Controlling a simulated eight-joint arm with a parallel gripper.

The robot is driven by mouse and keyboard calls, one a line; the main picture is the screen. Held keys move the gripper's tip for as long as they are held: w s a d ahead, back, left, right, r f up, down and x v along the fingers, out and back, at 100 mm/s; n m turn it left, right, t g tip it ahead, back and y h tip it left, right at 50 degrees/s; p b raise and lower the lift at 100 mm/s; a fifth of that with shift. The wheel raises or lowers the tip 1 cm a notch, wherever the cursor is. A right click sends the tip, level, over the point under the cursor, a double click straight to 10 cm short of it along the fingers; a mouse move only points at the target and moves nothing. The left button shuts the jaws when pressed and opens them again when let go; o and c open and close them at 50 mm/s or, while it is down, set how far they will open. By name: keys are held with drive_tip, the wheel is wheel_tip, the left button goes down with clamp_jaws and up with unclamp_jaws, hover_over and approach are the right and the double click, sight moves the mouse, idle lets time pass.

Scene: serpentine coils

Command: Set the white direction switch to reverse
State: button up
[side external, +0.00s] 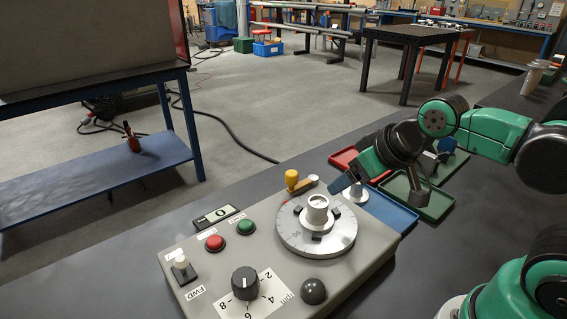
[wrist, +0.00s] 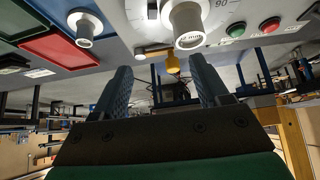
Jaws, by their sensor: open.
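The white direction switch (side external: 181,264) is a small white lever on a black base at the left end of the grey control panel (side external: 190,243). My gripper (side external: 343,184) is above the panel's right end, beyond the dial and well away from the switch. In the wrist view my gripper (wrist: 162,82) is open and empty; the switch is not visible there.
A dial with a white post (side external: 317,212), a yellow-handled crank (side external: 291,179), red (side external: 214,243) and green (side external: 246,227) buttons, a black knob (side external: 245,282) and a black dome (side external: 313,291) stand on the panel. Coloured trays (side external: 424,197) lie to the right.

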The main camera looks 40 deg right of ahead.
drive_tip(key=shift+a+n, duration=0.3)
drive_tip(key=shift+a, duration=0.05)
drive_tip(key=c, duration=0.4)
drive_tip(key=a+n, duration=0.2)
drive_tip(key=a+n+y, duration=0.1)
drive_tip(key=a, duration=0.1)
drive_tip(key=shift+w+r, duration=0.2)
drive_tip(key=shift+r, duration=0.15)
clamp_jaws()
drive_tip(key=s+a+r+n+y, duration=0.1)
drive_tip(key=s+a+n, duration=0.1)
drive_tip(key=a+n, duration=0.4)
drive_tip(key=s+a+r+n+g+y, duration=0.1)
drive_tip(key=s+a+n+y, duration=0.1)
drive_tip(key=a+n, duration=0.5)
drive_tip(key=s+a, duration=0.1)
drive_tip(key=a, duration=0.2)
drive_tip(key=shift+s+a+y, duration=0.15)
drive_tip(key=shift+y, duration=0.15)
